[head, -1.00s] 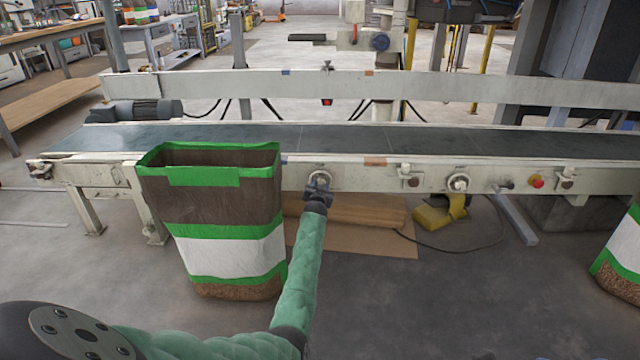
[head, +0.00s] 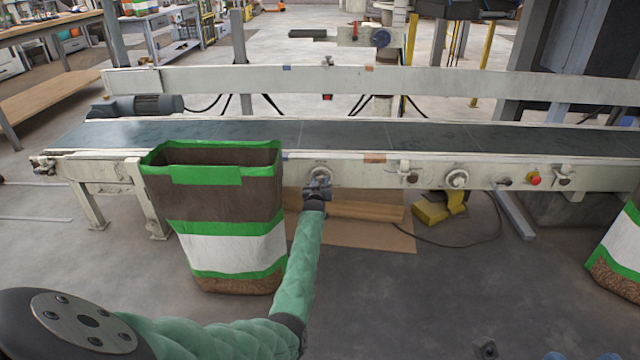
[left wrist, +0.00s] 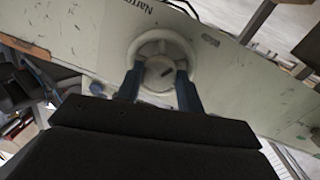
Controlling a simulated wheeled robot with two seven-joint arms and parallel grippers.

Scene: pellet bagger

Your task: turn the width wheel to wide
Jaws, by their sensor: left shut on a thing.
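The width wheel is a round pale handwheel (head: 321,170) on the front rail of the conveyor. In the left wrist view the wheel (left wrist: 150,48) has a grey hub with a dark slot, and lettering beginning "Narro" is printed on the rail beside it. My left gripper (head: 319,186) is at the wheel, coming from below and in front. In the left wrist view its two blue fingers (left wrist: 160,84) reach to opposite sides of the wheel's hub and are shut on it. The fingers hide part of the rim. A small part of what may be my right gripper (head: 486,348) shows at the bottom edge.
An open brown, green and white bag (head: 230,212) stands close left of my left forearm. Another bag (head: 617,255) is at the right edge. Along the rail are a second round knob (head: 457,179) and a red button (head: 534,179). The conveyor belt (head: 400,134) is empty.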

